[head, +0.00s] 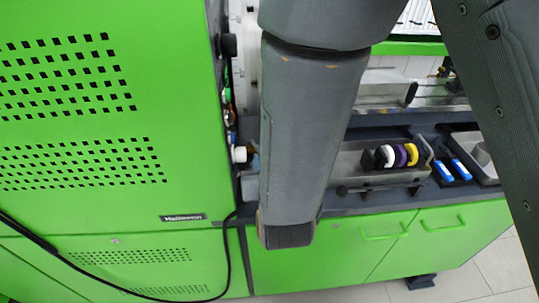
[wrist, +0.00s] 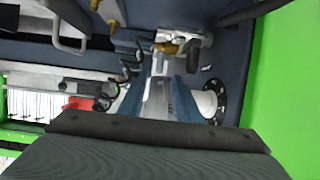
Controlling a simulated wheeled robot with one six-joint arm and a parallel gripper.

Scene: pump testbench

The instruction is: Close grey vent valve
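In the wrist view, my gripper (wrist: 167,72) shows as two blue-grey fingers with a gap between them. The gap shows pale grey metal behind, and I see nothing clearly held. A brass fitting (wrist: 168,47) with a light grey metal part (wrist: 196,39) beside it lies just beyond the fingertips. I cannot tell for sure whether this is the grey vent valve, or whether a finger touches it. In the head view my arm covers the middle of the bench, and the gripper is hidden.
A white flange with a black bolted ring (wrist: 213,101) is close to the right finger. A green panel (wrist: 285,80) stands at the right. In the head view, a green cabinet (head: 100,120) is left of my arm; several dark, white, purple and yellow discs (head: 396,156) are right.

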